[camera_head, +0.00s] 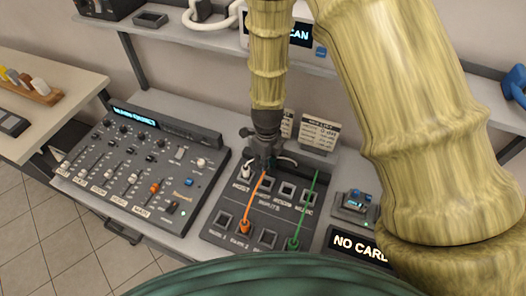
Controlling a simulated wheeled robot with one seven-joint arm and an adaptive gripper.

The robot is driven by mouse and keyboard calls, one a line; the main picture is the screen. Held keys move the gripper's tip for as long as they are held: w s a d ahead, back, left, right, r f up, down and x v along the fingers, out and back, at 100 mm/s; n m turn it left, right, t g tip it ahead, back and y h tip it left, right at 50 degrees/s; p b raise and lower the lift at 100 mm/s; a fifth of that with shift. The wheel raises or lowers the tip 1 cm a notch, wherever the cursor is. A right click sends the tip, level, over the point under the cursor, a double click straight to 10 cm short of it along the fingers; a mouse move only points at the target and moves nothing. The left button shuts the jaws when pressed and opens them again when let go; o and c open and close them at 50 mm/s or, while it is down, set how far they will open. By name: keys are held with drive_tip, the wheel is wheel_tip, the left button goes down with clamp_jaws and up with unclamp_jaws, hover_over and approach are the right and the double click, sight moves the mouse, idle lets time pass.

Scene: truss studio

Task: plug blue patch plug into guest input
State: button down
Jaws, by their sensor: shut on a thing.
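The patch box (225,232) stands on the desk, with a row of labelled inputs at the back and sockets at the front. My gripper (265,164) points down, shut, over the GUEST input near the back left. An orange cable (255,201) runs from its front plug (244,227) up to the fingertips, where its upper end seems to be held. The fingers and cable largely hide that end and the GUEST input. A white plug (247,169) stands at the HOST input, left of the fingers. I cannot make out a blue patch plug.
A green cable (304,210) runs from the box's back right to a front plug. A mixer (140,170) lies left of the box. Two cards (319,132) stand behind it. A small device (354,206) and a NO CARD display (359,247) are on the right.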

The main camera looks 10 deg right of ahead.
drive_tip(key=s, duration=0.1)
drive_tip(key=s+f+b, duration=0.1)
drive_tip(key=s+b, duration=0.1)
drive_tip(key=shift+s+f, duration=0.3)
drive_tip(key=shift+s, duration=0.05)
drive_tip(key=w+f+b, duration=0.1)
drive_tip(key=w+f, duration=0.1)
drive_tip(key=f, duration=0.1)
drive_tip(key=shift+w+f+b, duration=0.3)
drive_tip(key=shift+b, duration=0.05)
drive_tip(key=shift+w+f, duration=0.15)
drive_tip(key=shift+w, duration=0.15)
drive_tip(key=shift+s+r, duration=0.6)
drive_tip(key=shift+s, duration=0.3)
drive_tip(key=shift+w+f, duration=0.45)
drive_tip(key=shift+w, duration=0.15)
drive_tip(key=shift+s+r, duration=0.3)
drive_tip(key=shift+s, duration=0.25)
drive_tip(key=shift+w+f, duration=0.15)
drive_tip(key=shift+f, duration=0.05)
drive_tip(key=shift+r, duration=0.1)
